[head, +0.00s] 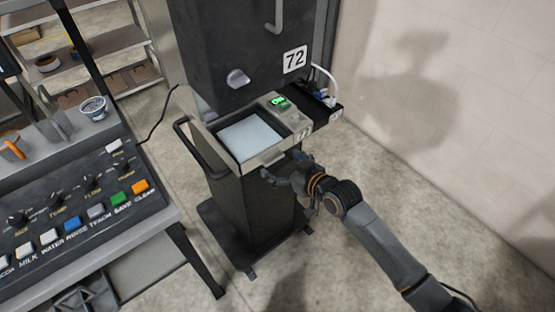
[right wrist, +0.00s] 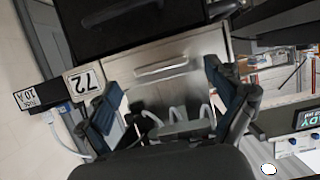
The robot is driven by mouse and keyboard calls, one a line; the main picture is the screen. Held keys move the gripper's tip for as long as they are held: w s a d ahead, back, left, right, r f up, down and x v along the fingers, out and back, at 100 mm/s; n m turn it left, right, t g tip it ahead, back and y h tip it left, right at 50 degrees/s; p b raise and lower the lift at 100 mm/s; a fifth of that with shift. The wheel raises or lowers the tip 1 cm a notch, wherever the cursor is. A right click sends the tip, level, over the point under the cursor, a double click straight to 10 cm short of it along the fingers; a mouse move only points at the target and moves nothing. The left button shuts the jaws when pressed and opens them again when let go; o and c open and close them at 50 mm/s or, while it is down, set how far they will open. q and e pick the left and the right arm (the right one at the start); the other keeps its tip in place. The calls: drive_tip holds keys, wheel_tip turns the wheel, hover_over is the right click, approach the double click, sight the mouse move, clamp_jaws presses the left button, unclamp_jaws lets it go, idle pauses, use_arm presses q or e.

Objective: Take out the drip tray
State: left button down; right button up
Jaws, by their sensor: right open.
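A dark machine (head: 240,50) marked 72 stands over a black pedestal. Below its body is a metal-framed unit with a pale flat pan (head: 250,137), which looks like the drip tray; I cannot tell for sure. My right gripper (head: 284,168) is just in front of the unit, near its front right corner. In the right wrist view, my right gripper (right wrist: 165,102) is open and empty, its dark fingers spread before a brushed metal panel (right wrist: 185,55) with a bar-like handle (right wrist: 162,67). I cannot tell whether the fingers touch anything. My left gripper is not in view.
A green-lit display (head: 278,101) sits beside the pan. A black side handle (head: 196,148) and a white cable (head: 325,75) flank the unit. A button console (head: 75,215) with a cup (head: 94,108) on top stands left. The wall is right; the floor between is clear.

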drive_tip(key=shift+x, duration=1.3)
drive_tip(key=c, duration=1.8)
drive_tip(key=shift+r, duration=0.2)
drive_tip(key=shift+w, duration=0.1)
drive_tip(key=shift+r+p, duration=0.1)
drive_tip(key=shift+p, duration=0.2)
drive_tip(key=shift+w+r, duration=0.1)
